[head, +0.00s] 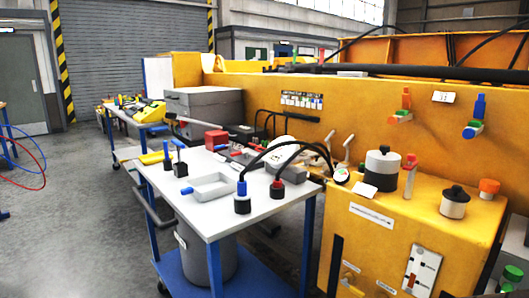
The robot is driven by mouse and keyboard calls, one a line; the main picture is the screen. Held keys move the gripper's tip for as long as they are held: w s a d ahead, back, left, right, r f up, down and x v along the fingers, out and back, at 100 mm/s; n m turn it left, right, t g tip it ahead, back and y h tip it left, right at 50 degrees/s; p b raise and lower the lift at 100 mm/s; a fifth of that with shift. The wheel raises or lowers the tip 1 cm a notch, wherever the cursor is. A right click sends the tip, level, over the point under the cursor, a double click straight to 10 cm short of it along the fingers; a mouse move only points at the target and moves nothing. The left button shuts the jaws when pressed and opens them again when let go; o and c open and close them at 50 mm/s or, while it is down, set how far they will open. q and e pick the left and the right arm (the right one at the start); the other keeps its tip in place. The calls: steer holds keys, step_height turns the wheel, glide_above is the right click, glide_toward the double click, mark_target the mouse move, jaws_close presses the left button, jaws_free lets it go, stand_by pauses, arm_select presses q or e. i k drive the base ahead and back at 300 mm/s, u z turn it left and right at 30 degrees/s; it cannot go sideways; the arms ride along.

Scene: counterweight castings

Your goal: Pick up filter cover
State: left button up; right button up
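The smaller one (454,203) is nearer the front right, with a black knobbed cap. I cannot tell for sure which part is the filter cover. Neither of my grippers can be made out in the head view, and nothing is seen held.
A white-topped cart (226,222) with blue legs stands left of the yellow housing (400,226). It bears a grey tray (208,187), hose ends and small parts. A grey bin (207,255) sits on its lower shelf. The floor at left (80,230) is mostly clear.

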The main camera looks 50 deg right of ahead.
mark_target(382, 160)
steer(key=u, duration=0.85)
steer(key=k, duration=0.95)
steer(key=z, duration=1.7)
